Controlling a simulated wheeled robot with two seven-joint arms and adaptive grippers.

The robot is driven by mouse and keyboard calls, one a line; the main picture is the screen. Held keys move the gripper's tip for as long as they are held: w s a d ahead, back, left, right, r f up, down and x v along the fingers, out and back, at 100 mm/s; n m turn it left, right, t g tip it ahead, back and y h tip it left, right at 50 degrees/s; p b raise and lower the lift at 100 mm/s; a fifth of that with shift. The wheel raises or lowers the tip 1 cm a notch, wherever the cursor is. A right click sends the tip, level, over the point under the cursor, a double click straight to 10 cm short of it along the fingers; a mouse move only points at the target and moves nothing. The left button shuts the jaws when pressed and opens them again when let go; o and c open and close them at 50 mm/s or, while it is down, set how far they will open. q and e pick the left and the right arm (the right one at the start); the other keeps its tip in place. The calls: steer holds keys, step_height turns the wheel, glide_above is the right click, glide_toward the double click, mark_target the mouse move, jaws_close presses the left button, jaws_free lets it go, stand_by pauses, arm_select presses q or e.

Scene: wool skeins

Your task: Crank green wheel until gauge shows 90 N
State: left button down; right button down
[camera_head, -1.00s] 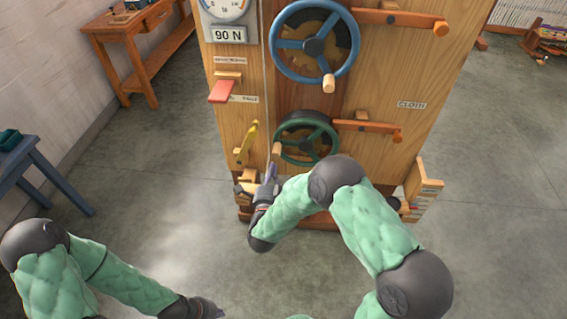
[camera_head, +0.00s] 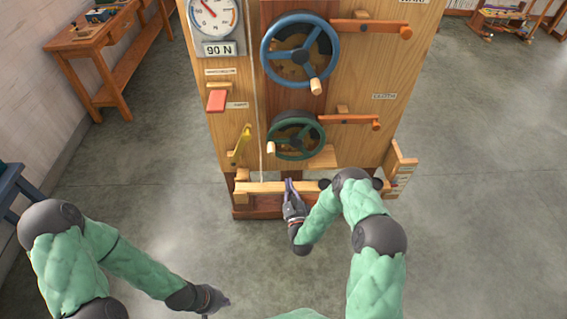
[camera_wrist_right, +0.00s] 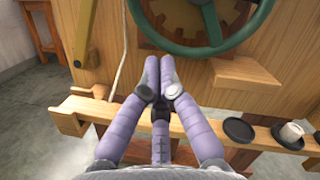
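The green wheel (camera_head: 318,140) is on the wooden cabinet's front, below a larger blue wheel. Its pale wooden crank knob (camera_head: 271,148) is at the lower left of its rim. The wheel's lower part shows in the right wrist view (camera_wrist_right: 205,48). The gauge dial (camera_head: 213,16) has a red needle towards the upper left; the plate (camera_head: 218,48) below reads 90 N. My right gripper (camera_head: 289,182) is below the wheel, clear of the knob. In the right wrist view its purple fingers (camera_wrist_right: 160,62) are together and empty. My left gripper (camera_head: 218,302) hangs low; its fingers are unclear.
The blue wheel (camera_head: 299,53) is above. A yellow lever (camera_head: 239,143) and a red paddle (camera_head: 216,100) are left of the wheels. Orange levers (camera_head: 348,120) stick out at right. A wooden ledge (camera_head: 262,188) crosses low, with dark round pieces (camera_wrist_right: 240,132) on it.

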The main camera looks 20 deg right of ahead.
steer(key=w+r+b, duration=0.1)
steer(key=w+r, duration=0.4)
steer(key=w, duration=0.5)
steer(key=shift+a+b, duration=0.35)
steer(key=shift+a, duration=0.1)
steer(key=shift+w+r, duration=0.1)
steer(key=shift+r, duration=0.05)
steer(key=shift+w+a+r, duration=0.15)
steer(key=shift+a+r, duration=0.15)
steer(key=shift+r, duration=0.5)
